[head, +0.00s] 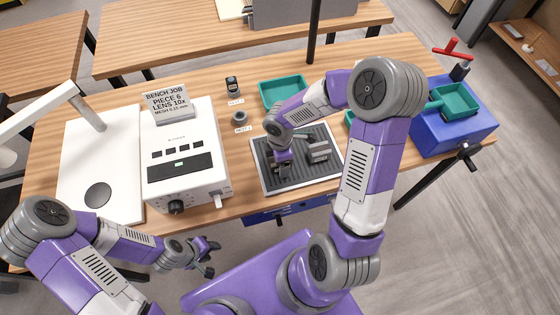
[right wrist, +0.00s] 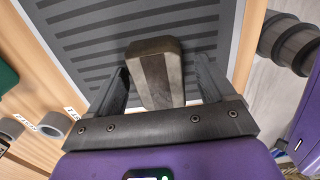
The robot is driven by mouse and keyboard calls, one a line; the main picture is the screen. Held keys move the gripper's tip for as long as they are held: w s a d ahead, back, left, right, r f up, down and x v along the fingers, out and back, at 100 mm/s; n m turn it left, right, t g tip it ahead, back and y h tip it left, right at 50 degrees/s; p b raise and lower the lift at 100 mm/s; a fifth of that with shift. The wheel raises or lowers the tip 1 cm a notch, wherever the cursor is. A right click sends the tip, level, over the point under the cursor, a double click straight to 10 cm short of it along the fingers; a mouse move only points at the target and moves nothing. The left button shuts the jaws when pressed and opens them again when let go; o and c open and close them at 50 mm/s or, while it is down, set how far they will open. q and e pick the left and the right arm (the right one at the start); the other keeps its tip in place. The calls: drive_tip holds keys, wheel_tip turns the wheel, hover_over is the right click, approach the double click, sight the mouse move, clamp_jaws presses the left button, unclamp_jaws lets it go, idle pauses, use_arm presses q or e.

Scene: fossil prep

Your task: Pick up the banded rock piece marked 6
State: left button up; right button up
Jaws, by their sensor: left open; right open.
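A grey-brown block-like rock piece (head: 318,152) sits on the dark ribbed mat (head: 275,183). My right gripper (head: 284,166) is low over the mat, just left of the rock in the head view. In the right wrist view its open fingers (right wrist: 162,88) appear on either side of the rock, with gaps showing; its depth relative to them is unclear. My left gripper (head: 209,257) is open and empty, in front of the bench.
A white instrument (head: 183,170) carries a sign (head: 168,103) reading piece 6, lens 10x. Two small labelled cylinders (head: 239,118) stand behind the mat's left side. A green tray (head: 281,84) is behind; a blue box (head: 465,130) stands right. A white board (head: 85,150) lies left.

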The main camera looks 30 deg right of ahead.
drive_tip(key=shift+c, duration=0.5)
drive_tip(key=c, duration=1.2)
